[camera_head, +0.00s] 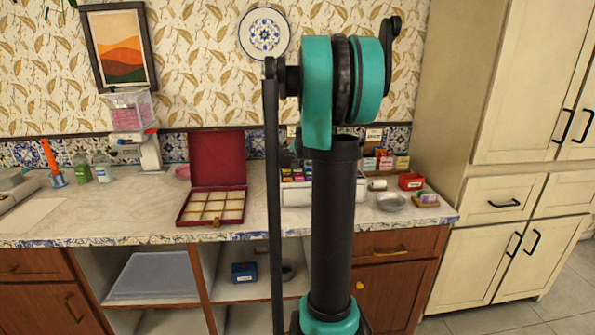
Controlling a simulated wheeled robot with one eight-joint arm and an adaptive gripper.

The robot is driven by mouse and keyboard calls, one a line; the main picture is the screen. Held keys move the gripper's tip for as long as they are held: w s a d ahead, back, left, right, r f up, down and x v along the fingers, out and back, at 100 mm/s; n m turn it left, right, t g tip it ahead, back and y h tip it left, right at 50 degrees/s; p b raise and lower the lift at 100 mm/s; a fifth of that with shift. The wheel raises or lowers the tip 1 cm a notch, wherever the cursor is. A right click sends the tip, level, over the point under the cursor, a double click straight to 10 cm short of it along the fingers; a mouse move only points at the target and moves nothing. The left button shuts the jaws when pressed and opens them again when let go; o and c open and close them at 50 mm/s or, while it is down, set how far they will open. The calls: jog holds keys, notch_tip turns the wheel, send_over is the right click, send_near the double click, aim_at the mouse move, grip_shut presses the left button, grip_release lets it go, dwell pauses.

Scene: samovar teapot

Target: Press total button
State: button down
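A white countertop device (150,154) stands at the back left of the counter, with a clear bin (130,110) on top. It has a small dark panel (127,141) and some red and blue on it. It may be the device with the total button, but no button or label can be made out at this size. My arm stands upright in the middle of the view, to the right of the device and well apart from it in the picture. My gripper does not show.
The counter (110,220) is bare in front of the device. An open red box (212,205) with a divided tray lies to its right. A green jar (82,170) and an orange-handled item (50,158) stand left. My arm hides part of a white organiser (295,192). A silver bowl (390,202) is right.

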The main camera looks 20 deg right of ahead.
aim_at(298, 170)
jog(key=shift+f, duration=0.15)
dwell(0.5)
jog(key=shift+f, duration=0.25)
jog(key=shift+f, duration=0.35)
dwell(0.7)
jog(key=shift+r, duration=0.75)
jog(key=shift+r, duration=2.55)
